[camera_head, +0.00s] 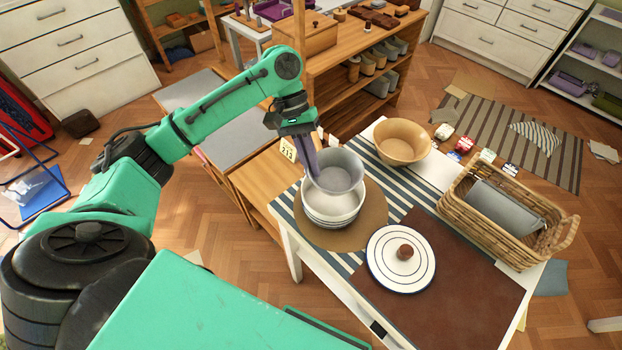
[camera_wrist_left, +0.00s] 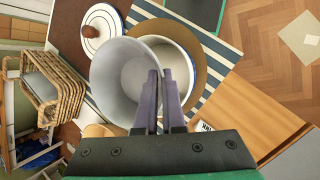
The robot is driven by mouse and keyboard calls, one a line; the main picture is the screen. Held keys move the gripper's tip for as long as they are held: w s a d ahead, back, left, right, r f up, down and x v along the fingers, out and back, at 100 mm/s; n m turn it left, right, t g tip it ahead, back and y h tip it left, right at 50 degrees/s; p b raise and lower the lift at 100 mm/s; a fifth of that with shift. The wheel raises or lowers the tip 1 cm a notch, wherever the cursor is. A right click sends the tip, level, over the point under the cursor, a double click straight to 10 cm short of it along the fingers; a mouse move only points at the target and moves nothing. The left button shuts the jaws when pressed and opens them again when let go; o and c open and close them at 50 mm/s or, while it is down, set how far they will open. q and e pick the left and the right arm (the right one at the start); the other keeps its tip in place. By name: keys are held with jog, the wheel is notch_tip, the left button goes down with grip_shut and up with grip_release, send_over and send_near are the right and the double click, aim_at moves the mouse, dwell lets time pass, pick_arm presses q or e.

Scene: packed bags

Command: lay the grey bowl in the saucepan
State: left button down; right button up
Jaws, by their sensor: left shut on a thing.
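The grey bowl (camera_head: 341,169) is held by its rim in my left gripper (camera_head: 312,172), which is shut on it. The bowl is over the white saucepan (camera_head: 329,213) and overlaps its opening. In the left wrist view the grey bowl (camera_wrist_left: 112,70) is tilted and covers part of the saucepan (camera_wrist_left: 178,52), whose pale inside shows beside it. The gripper fingers (camera_wrist_left: 162,88) close on the bowl's near wall. I cannot tell whether the bowl touches the saucepan. My right gripper is not in view.
The saucepan stands on a round woven mat (camera_head: 372,223) on the table. A white lid (camera_head: 392,276) with a wooden knob lies close by. A tan bowl (camera_head: 404,140) stands behind, and a wicker basket (camera_head: 545,240) with a grey item inside stands at right. The brown placemat (camera_head: 455,290) has free room.

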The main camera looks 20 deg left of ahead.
pick_arm(q)
notch_tip(320, 180, down, 6)
jog(key=shift+f, duration=0.2)
jog(key=shift+f+p, duration=0.25)
jog(key=shift+p, duration=0.1)
jog(key=shift+f, duration=0.35)
jog(key=c, duration=1.3)
grip_release()
